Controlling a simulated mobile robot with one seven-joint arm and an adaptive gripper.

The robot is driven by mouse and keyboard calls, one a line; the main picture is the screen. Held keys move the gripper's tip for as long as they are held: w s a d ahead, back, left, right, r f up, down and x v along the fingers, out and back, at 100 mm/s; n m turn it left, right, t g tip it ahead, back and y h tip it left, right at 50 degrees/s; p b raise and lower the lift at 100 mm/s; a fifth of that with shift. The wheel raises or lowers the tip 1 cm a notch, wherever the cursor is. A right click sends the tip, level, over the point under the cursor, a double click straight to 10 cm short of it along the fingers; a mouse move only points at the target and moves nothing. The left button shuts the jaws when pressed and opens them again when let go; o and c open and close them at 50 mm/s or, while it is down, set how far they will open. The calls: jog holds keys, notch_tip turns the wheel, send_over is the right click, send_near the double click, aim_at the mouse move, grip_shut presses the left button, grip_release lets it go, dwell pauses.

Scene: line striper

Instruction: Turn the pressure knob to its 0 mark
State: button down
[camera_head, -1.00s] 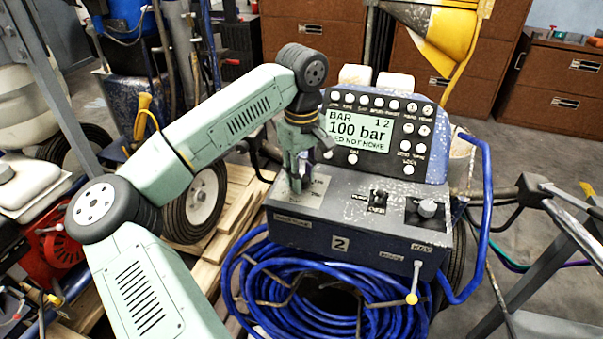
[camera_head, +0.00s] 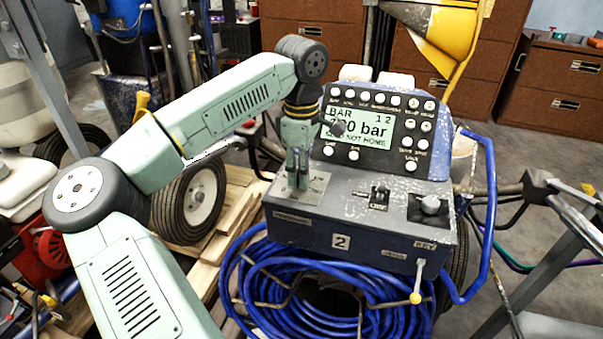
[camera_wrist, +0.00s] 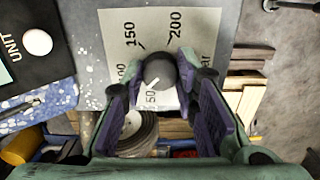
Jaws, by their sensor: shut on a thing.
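The pressure knob (camera_wrist: 158,66) is a dark round cap on a pale scale plate (camera_wrist: 122,30) in the wrist view. A short white line on it points down-left, toward the 50 mark. The 150 and 200 marks are readable; another mark at left is partly covered, and I see no 0 mark. My gripper (camera_wrist: 161,82) has its purple-padded fingers on both sides of the knob, shut on it. In the head view my gripper (camera_head: 298,172) points down at the scale plate (camera_head: 318,187) and hides the knob.
Right of the plate are a small switch (camera_head: 379,194) and another grey knob (camera_head: 430,205). A coiled blue hose (camera_head: 270,285) hangs below. A blue tube handle (camera_head: 489,225) stands at right.

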jog(key=n+b, duration=0.1)
jog(key=n, duration=0.3)
jog(key=shift+n, duration=0.3)
jog(key=n+b, duration=0.1)
jog(key=n, duration=0.3)
jog(key=shift+n, duration=0.3)
jog(key=n, duration=0.4)
jog(key=shift+n+b, duration=0.3)
jog(key=shift+b, duration=0.05)
jog(key=shift+n+b, duration=0.35)
jog(key=shift+n, duration=1.85)
jog(key=c, duration=1.2)
grip_release()
jog(key=shift+c, duration=0.2)
jog(key=shift+r, duration=0.1)
